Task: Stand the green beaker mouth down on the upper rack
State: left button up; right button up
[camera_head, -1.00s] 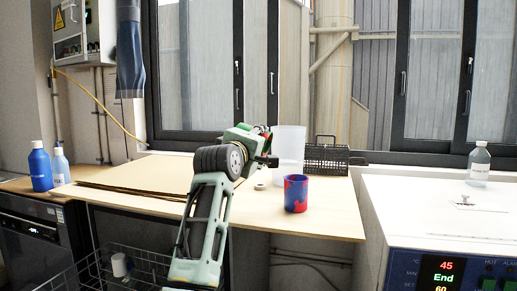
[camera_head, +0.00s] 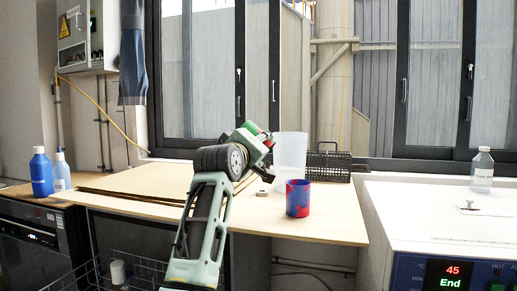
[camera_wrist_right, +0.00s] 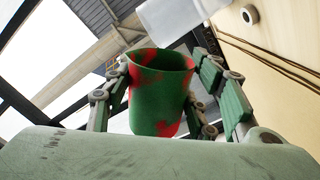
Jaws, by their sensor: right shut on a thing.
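The green beaker with red patches (camera_wrist_right: 158,95) is between the fingers of my right gripper (camera_wrist_right: 165,100) in the right wrist view. Its wider rim is at the top of that picture, and the gripper is shut on it. In the head view my right gripper (camera_head: 262,160) is above the wooden table, by a tall translucent container. A green and red part of the beaker (camera_head: 251,127) shows there, partly hidden by the gripper. A wire rack (camera_head: 80,279) is cut off at the lower left; whether it is the upper rack I cannot tell. My left gripper is out of view.
A blue and red beaker (camera_head: 298,199) stands on the wooden table (camera_head: 320,226). The translucent container (camera_head: 291,150) and a black wire basket (camera_head: 329,166) stand behind it. A white cup (camera_head: 118,271) is at the wire rack. A boxy appliance (camera_head: 420,215) is at right.

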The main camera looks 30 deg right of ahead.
jog(key=n, duration=0.4)
jog(key=shift+w+a+n+p, duration=0.1)
jog(key=shift+a+n+p, duration=0.1)
jog(key=shift+n+p, duration=0.2)
jog(key=shift+n, duration=1.2)
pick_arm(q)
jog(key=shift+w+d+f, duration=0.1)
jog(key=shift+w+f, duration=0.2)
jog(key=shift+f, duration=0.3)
pick_arm(e)
jog(key=shift+f+n, duration=0.1)
jog(key=shift+n, duration=0.4)
jog(key=shift+n+p, duration=0.35)
jog(key=shift+n, duration=0.05)
jog(key=n+p, duration=0.2)
jog(key=n, duration=0.5)
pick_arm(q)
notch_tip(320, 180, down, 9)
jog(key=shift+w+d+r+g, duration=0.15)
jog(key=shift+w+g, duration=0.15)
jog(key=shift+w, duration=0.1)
pick_arm(e)
jog(key=shift+n, duration=0.5)
